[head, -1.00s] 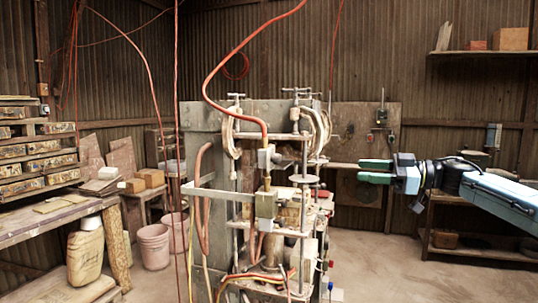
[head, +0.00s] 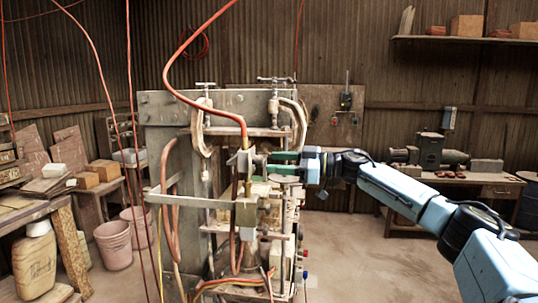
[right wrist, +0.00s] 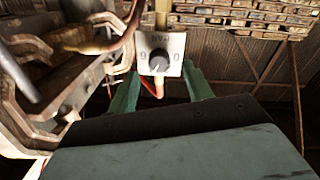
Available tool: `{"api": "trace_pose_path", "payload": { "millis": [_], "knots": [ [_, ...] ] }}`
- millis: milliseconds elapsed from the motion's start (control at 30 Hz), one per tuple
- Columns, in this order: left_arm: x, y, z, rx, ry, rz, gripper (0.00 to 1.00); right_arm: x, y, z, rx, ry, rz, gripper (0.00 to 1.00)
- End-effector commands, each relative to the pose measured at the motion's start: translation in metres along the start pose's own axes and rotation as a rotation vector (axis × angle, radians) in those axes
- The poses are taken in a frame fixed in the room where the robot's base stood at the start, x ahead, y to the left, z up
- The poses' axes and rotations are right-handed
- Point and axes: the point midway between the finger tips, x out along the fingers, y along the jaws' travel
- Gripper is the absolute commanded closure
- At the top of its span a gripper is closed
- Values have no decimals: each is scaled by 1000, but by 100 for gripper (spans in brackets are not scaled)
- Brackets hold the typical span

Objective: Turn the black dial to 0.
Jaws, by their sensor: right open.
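The black dial (right wrist: 159,61) is a round knob on a pale plate (right wrist: 172,42) in the right wrist view. A 9 is marked left of the knob and a 0 right of it; I cannot tell exactly where its pointer stands. My right gripper (right wrist: 160,72) is open, with one green finger on each side of the plate. It does not visibly grip the knob. In the head view my right gripper (head: 267,163) reaches from the right to the grey box (head: 245,163) on the press; the dial's face is hidden there. My left gripper is not in view.
The press frame (head: 165,190) has clamps, pipes and a red hose (head: 172,70) close around the box. Curved metal clamps (right wrist: 30,75) are near on the left in the wrist view. Pink buckets (head: 113,245) stand left; the floor at right is clear.

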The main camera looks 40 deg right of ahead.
Motion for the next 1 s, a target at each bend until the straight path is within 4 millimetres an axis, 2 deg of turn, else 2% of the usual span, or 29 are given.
{"api": "trace_pose_path", "payload": {
  "millis": [33,200,567,900,1000],
  "knots": [
    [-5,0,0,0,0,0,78,9,0,-3,0,4,-1,50],
    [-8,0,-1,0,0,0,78,24,0,-1,1,1,0,50],
    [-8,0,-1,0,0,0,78,28,0,1,0,-1,0,50],
    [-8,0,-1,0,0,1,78,28,0,0,0,0,0,94],
    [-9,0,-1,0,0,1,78,28,0,0,-1,0,0,94]
  ]
}}
